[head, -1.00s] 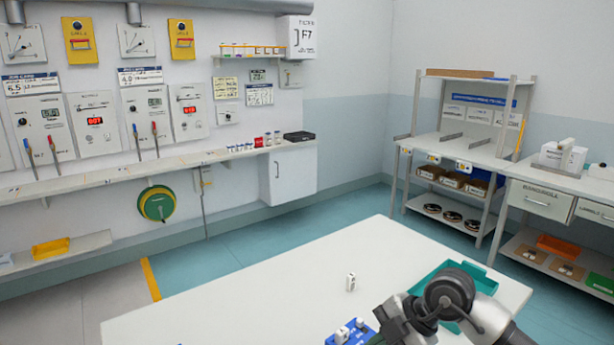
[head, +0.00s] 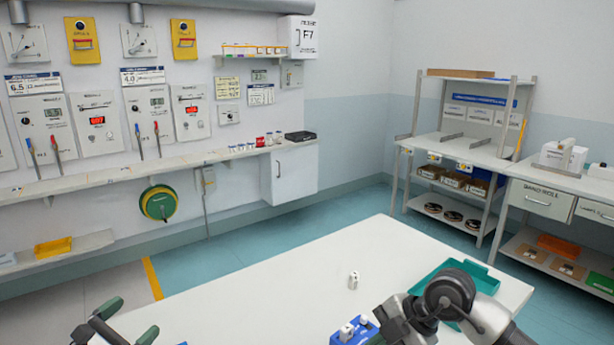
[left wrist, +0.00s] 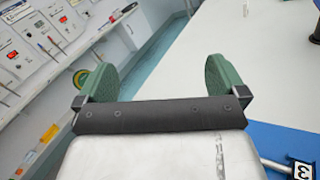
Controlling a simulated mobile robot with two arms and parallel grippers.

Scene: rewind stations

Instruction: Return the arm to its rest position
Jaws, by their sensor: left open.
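My left gripper (head: 126,324) shows at the bottom left of the head view, in front of the white table's left end. In the left wrist view its two green fingers stand wide apart, and the gap between them (left wrist: 158,80) is empty. My right arm (head: 440,305) comes in from the lower right over the table. Its gripper is mostly hidden at the bottom edge, beside a blue block, so its jaws cannot be made out.
The white table (head: 270,290) holds a small white piece (head: 353,280), the blue block with white parts (head: 350,334) and a teal tray (head: 434,284) partly behind my right arm. A wall shelf (head: 110,178) runs at the left. The table's left and middle are largely clear.

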